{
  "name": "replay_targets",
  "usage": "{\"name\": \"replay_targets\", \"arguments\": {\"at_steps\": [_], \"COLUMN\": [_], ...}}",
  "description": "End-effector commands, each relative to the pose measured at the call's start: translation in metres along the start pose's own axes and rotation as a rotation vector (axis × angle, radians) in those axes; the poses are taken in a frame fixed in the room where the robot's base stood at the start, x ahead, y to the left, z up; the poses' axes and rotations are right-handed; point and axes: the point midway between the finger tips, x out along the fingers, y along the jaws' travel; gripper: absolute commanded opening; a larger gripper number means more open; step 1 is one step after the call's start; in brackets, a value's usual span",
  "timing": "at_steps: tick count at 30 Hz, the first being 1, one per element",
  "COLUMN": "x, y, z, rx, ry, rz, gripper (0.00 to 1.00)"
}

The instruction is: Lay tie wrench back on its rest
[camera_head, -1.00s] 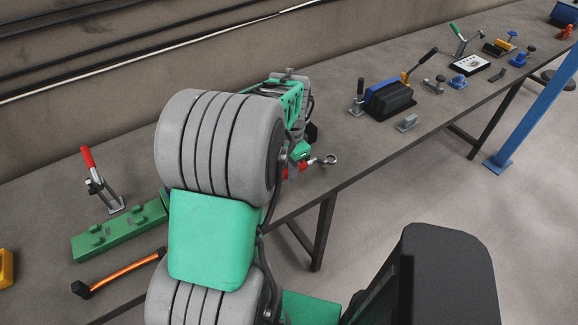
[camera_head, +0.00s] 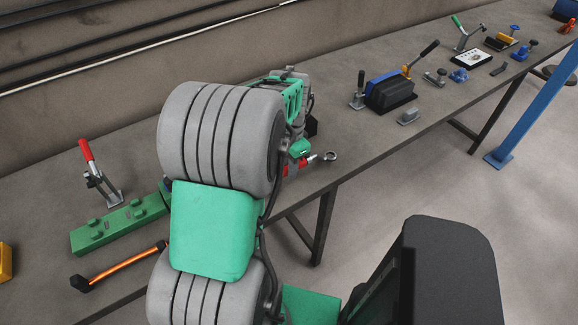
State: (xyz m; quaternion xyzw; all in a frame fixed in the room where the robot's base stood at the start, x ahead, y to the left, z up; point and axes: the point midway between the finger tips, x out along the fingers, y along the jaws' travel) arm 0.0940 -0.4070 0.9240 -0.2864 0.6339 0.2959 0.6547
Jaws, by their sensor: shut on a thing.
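My gripper (camera_head: 291,164) is over the bench near its front edge, mostly hidden behind my own arm. It is shut on a tool with a red part and a metal ring end, which I take to be the tie wrench (camera_head: 330,156). The ring end sticks out to the right of the gripper. The rest of the wrench and the fingertips are hidden, so I cannot tell whether the wrench touches the bench. I cannot make out which thing is its rest.
A green block with pegs (camera_head: 118,225), a red-handled clamp (camera_head: 100,180) and an orange-handled tool (camera_head: 122,263) are at left. A black and blue fixture (camera_head: 390,95) and small grey block (camera_head: 409,117) stand to the right. Several tools lie farther along.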

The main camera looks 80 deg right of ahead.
Motion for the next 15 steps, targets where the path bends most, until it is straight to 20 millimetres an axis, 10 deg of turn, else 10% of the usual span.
{"name": "replay_targets", "arguments": {"at_steps": [15], "x": [0.0088], "y": [-0.0001], "z": [-0.0004], "rx": [0.0], "ry": [0.0], "rz": [0.0], "gripper": [0.0]}}
